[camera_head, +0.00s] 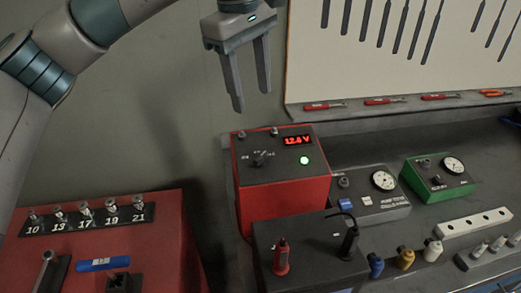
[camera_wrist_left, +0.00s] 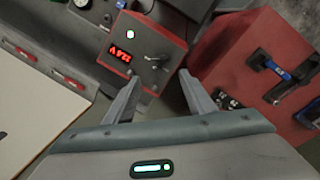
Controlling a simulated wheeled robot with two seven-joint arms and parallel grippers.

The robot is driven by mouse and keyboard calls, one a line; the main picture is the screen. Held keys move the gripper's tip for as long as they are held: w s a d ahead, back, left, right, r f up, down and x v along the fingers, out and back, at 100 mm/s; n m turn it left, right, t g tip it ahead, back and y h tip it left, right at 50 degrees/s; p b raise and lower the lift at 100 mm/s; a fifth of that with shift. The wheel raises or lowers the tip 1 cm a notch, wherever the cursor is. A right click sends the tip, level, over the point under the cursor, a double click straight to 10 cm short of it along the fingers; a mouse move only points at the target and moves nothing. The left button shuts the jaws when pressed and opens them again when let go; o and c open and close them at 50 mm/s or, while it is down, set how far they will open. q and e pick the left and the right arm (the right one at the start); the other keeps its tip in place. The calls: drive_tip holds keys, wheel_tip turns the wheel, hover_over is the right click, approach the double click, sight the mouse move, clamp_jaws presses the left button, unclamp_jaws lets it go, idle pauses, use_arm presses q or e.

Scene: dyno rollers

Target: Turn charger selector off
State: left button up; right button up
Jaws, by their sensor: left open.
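The red charger box (camera_head: 283,190) stands on the grey bench, with a red display reading about 12.4 V or 12.6 V and a lit green lamp (camera_head: 304,160). Its selector knob (camera_head: 261,158) is dark, with small labels around it that are too small to read. My left gripper (camera_head: 254,100) hangs above and behind the charger, open and empty, apart from the knob. In the left wrist view the charger (camera_wrist_left: 135,42) lies beyond the fingertips (camera_wrist_left: 160,85), and the knob (camera_wrist_left: 155,60) shows between and past them. My right gripper is not in view.
A dark battery (camera_head: 310,245) with red and black clamps stands in front of the charger. A grey meter box (camera_head: 372,206) and a green meter box (camera_head: 437,182) stand to the right. A red cabinet with sockets (camera_head: 90,220) is at left. Free space surrounds the gripper.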

sight(261, 156)
use_arm(q)
drive_tip(key=f+p, duration=0.2)
drive_tip(key=f, duration=0.3)
drive_tip(key=w+d+f+p, duration=0.1)
drive_tip(key=f+p, duration=0.1)
drive_tip(key=f, duration=0.3)
drive_tip(key=w+f+p, duration=0.1)
drive_tip(key=f+p, duration=0.1)
drive_tip(key=f, duration=0.3)
drive_tip(key=shift+d+f, duration=0.35)
drive_tip(key=shift+f, duration=0.6)
drive_tip(key=shift+c, duration=0.3)
drive_tip(key=c, duration=1)
